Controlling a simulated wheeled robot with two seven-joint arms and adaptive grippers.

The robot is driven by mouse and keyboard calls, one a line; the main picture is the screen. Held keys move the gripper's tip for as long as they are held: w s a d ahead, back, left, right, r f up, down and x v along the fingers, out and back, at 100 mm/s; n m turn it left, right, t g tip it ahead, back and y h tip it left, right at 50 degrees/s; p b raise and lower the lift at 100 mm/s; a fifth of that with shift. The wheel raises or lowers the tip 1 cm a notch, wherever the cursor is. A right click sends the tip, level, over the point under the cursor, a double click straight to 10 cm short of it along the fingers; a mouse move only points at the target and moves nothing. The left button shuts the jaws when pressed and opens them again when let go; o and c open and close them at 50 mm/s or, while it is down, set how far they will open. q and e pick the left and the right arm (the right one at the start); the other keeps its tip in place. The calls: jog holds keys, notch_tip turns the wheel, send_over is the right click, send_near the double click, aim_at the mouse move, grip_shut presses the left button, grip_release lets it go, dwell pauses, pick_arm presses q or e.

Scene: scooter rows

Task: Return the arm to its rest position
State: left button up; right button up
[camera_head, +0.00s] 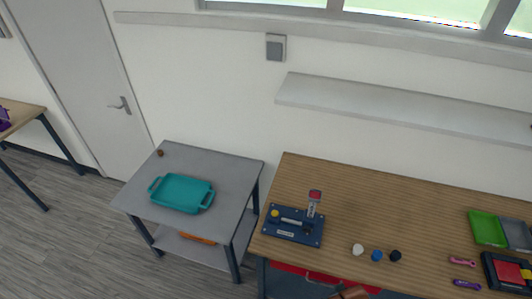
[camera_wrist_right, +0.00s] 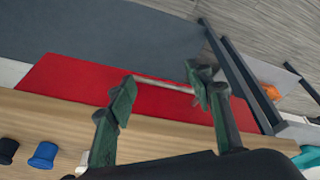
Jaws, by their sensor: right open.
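My right gripper (camera_wrist_right: 162,92) shows in the right wrist view with its two green fingers spread apart. It is over the front edge of the wooden workbench (camera_wrist_right: 45,110). A red drawer front (camera_wrist_right: 70,80) lies beyond the edge, and a thin pale bar (camera_wrist_right: 160,84) on it shows between the fingers. I cannot tell whether the fingers touch the bar. Nothing is visibly gripped. The wooden workbench also shows in the head view (camera_head: 400,215), where neither gripper can be made out. My left gripper is in no view.
The workbench carries a dark blue board (camera_head: 290,228), white (camera_head: 358,249), blue (camera_head: 377,255) and black (camera_head: 395,255) knobs, and a green tray (camera_head: 485,228). A grey cart (camera_head: 235,175) with a teal tray (camera_head: 180,193) stands left. A wall shelf (camera_head: 400,103) hangs above the workbench.

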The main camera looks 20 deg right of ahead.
jog(key=s+a+f+g+b, duration=0.1)
jog(key=s+f+b, duration=0.25)
jog(key=f, duration=1.25)
jog(key=s+f+b, duration=0.3)
jog(key=f+b, duration=0.1)
jog(key=f, duration=1.3)
jog(key=s+f+n+g+b, duration=0.1)
jog(key=s+f+b, duration=0.4)
jog(key=s+f, duration=1.1)
jog(key=shift+s+f+y, duration=0.3)
jog(key=shift+s+f, duration=0.1)
jog(key=shift+f, duration=0.55)
